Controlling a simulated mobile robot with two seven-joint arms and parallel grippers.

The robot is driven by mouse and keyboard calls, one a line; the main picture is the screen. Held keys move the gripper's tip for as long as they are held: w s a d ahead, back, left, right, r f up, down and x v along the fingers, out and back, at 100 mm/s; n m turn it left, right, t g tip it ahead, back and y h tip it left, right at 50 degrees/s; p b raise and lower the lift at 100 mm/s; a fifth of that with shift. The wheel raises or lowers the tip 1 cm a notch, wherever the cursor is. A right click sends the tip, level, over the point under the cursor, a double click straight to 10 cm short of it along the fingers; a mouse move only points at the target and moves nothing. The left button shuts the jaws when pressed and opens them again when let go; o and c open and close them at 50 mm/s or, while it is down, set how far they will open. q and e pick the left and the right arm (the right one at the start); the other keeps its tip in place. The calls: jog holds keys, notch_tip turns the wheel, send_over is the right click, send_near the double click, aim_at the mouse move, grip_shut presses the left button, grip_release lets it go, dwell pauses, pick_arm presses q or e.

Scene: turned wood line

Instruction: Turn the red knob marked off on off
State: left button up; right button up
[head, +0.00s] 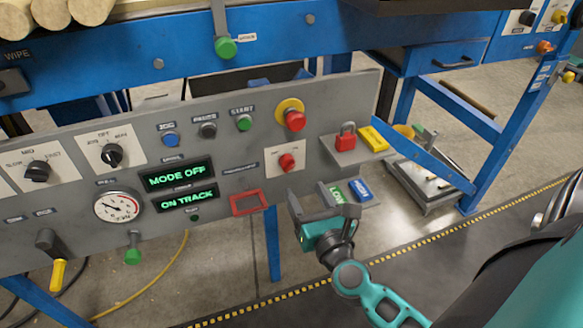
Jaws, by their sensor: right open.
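The red knob (286,162) sits on a small white plate on the grey control panel, below the yellow-ringed red mushroom button. The plate's labels are too small to read surely, and I cannot tell which way the knob points. My right gripper (320,207) is open and empty, in front of the panel's lower edge. It is below and to the right of the knob, apart from it. The knob is not covered by the gripper. My left gripper is not in view.
The red mushroom button (294,119) is close above the knob. A red padlock (345,138) and yellow block (373,139) are to its right. Below are an empty red frame (247,202) and green and blue tags. Displays (178,177) read "MODE OFF" and "ON TRACK".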

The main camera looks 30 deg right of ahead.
aim_at(291, 167)
jog(key=x, duration=0.9)
jog(key=shift+w+p, duration=0.1)
jog(key=shift+p, duration=0.25)
jog(key=c, duration=1)
